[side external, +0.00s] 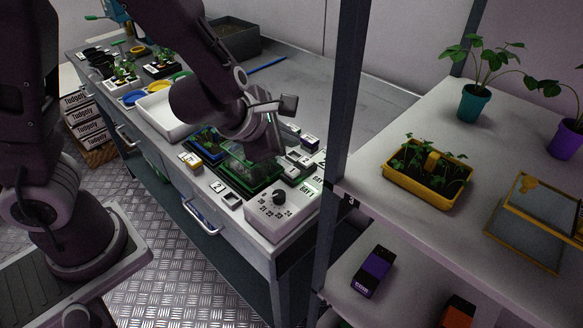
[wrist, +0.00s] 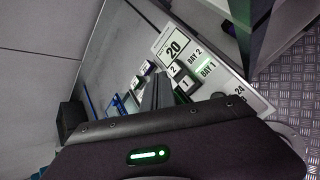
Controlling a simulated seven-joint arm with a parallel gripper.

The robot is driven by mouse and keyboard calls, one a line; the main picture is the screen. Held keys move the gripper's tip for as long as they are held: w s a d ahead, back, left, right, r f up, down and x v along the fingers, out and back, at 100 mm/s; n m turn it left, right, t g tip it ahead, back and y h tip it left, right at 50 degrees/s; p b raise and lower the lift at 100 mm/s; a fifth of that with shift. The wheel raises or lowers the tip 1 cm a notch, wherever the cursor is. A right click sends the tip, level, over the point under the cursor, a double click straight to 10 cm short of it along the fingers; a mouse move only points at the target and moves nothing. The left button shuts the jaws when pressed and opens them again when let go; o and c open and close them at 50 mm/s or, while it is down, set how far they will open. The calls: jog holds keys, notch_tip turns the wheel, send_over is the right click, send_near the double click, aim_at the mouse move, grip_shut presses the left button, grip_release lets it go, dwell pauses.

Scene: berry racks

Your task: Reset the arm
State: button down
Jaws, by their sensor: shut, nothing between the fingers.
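My arm reaches over the workbench (side external: 330,85) in the side external view. My gripper (side external: 268,153) points down above the green trays (side external: 245,172), close to the white dial box (side external: 285,208). It partly hides the trays, and I cannot tell the exact gap below it. In the wrist view my gripper (wrist: 157,92) is shut, with its fingers together and nothing held. The dial box's panel (wrist: 205,62), marked 20, BAY 1 and BAY 2, shows just beyond the fingers.
A dark post (side external: 345,90) and a shelf (side external: 400,130) with a yellow planter (side external: 428,179) stand right of the bench. A white tray (side external: 160,112) and small pots lie to the left. A grey bin (side external: 235,40) is at the back. The bench's back right is clear.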

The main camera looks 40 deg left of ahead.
jog(key=shift+r, duration=0.5)
jog(key=s+a+r+n+g+y, duration=0.15)
jog(key=s+a+r+n, duration=0.35)
jog(key=n, duration=0.6)
jog(key=s+a+r+n+y, duration=0.25)
jog(key=s+a+n, duration=0.35)
jog(key=n, duration=0.5)
jog(key=s+d+r+n+g+h, duration=0.1)
jog(key=s+n, duration=0.4)
jog(key=n, duration=0.6)
jog(key=s+d+r+n+g+h, duration=0.1)
jog(key=s+d+n+h, duration=0.3)
jog(key=n, duration=0.6)
jog(key=shift+s+d+r+n, duration=0.45)
jog(key=shift+s+d, duration=0.35)
jog(key=shift+s, duration=0.4)
